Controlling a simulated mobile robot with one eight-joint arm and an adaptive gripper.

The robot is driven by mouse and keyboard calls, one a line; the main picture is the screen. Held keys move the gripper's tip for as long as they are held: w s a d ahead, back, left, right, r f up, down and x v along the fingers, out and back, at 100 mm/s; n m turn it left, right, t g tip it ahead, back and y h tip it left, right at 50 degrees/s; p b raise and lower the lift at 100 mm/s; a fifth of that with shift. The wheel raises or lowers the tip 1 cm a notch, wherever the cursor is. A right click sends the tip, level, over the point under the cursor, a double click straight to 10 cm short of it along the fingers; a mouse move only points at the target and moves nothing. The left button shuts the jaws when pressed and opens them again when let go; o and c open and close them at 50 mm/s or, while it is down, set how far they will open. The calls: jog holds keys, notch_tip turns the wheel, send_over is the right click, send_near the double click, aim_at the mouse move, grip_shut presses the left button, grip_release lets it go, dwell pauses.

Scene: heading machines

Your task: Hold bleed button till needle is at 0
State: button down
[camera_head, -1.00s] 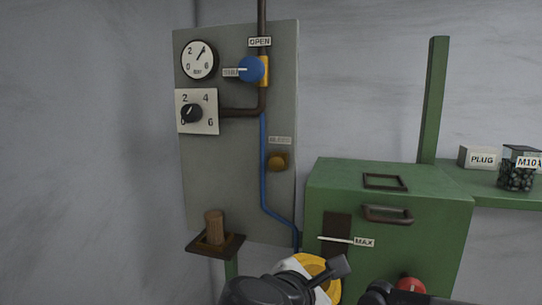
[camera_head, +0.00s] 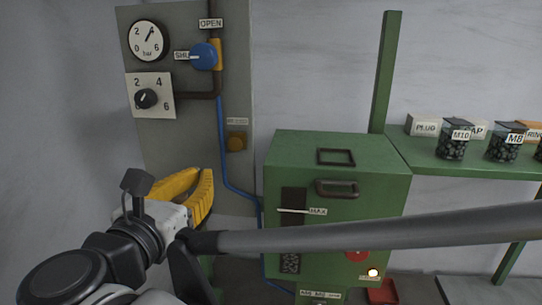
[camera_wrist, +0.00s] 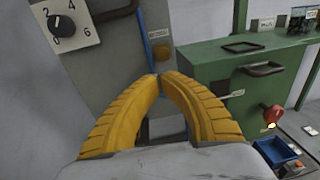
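The bleed button (camera_head: 236,141) is a round brass-coloured knob on the grey panel (camera_head: 180,130), under a small label. It also shows in the wrist view (camera_wrist: 163,55), just beyond the fingertips. The round pressure gauge (camera_head: 147,40) is at the panel's top left; its needle points up and right, between 2 and 4, off 0. My gripper (camera_head: 203,173) has yellow fingers whose tips meet in the wrist view (camera_wrist: 158,77). It is shut and empty, below and left of the button, apart from it in the head view.
A blue valve handle (camera_head: 202,57) points left at the shut label. A black regulator knob (camera_head: 147,98) sits below the gauge. A blue hose (camera_head: 222,150) runs down beside the button. A green machine (camera_head: 338,180) stands right of the panel; a green shelf (camera_head: 450,160) holds jars.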

aim_at(231, 148)
jog(key=w, duration=0.4)
jog(key=w+d+p, duration=0.1)
jog(key=w, duration=0.3)
jog(key=w+d+p, duration=0.1)
jog(key=w, duration=0.3)
jog(key=shift+w+f, duration=0.3)
jog(key=shift+w, duration=0.1)
